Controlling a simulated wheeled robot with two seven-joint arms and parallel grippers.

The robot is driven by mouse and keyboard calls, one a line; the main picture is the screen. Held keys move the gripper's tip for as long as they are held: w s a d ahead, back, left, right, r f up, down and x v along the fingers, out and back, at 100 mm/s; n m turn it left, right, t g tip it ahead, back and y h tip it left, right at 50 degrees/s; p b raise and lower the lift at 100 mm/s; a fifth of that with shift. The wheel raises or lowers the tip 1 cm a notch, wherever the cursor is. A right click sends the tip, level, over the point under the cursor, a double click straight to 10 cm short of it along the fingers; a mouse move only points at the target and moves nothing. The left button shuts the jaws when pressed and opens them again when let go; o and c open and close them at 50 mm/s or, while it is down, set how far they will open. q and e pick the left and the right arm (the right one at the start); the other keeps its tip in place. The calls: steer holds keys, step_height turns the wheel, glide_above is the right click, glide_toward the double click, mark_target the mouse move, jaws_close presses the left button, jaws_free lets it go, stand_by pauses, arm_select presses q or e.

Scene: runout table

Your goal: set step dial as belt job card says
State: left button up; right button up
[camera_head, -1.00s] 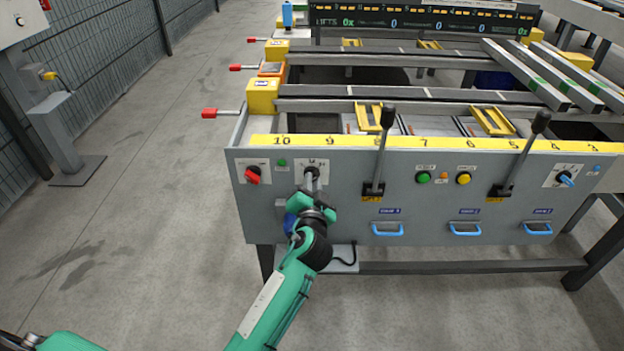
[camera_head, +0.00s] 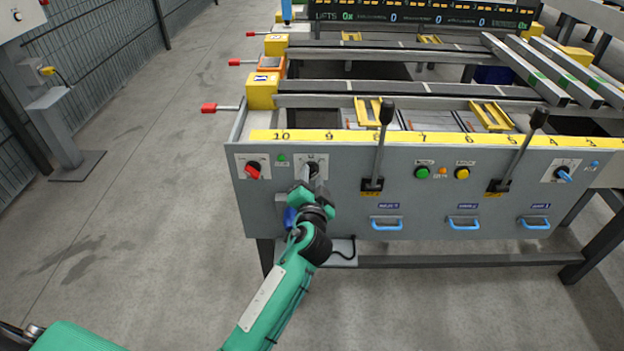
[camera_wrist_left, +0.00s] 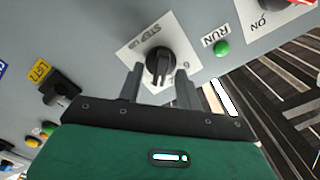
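The step dial (camera_wrist_left: 159,62) is a black knob on a white plate with STEP lettering, on the front panel. In the head view its plate (camera_head: 322,160) shows near the panel's left end, with the knob partly covered by my gripper. My left gripper (camera_wrist_left: 161,86) is in front of the dial with its two grey fingers apart. The knob's raised grip lies at the gap between the fingertips, with space visible on both sides. The left gripper also shows in the head view (camera_head: 310,174). My right gripper is out of view. I cannot make out a belt job card.
A red-handled switch (camera_head: 253,171) and green RUN lamp (camera_wrist_left: 222,48) sit beside the dial. A tall lever (camera_head: 380,145), green button (camera_head: 422,173) and yellow button (camera_head: 462,173) are to the right. Blue drawer handles (camera_head: 387,223) stick out below.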

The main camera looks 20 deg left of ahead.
arm_select(q)
steer(key=v, duration=1.3)
steer(key=shift+s, duration=0.4)
steer(key=shift+d, duration=0.1)
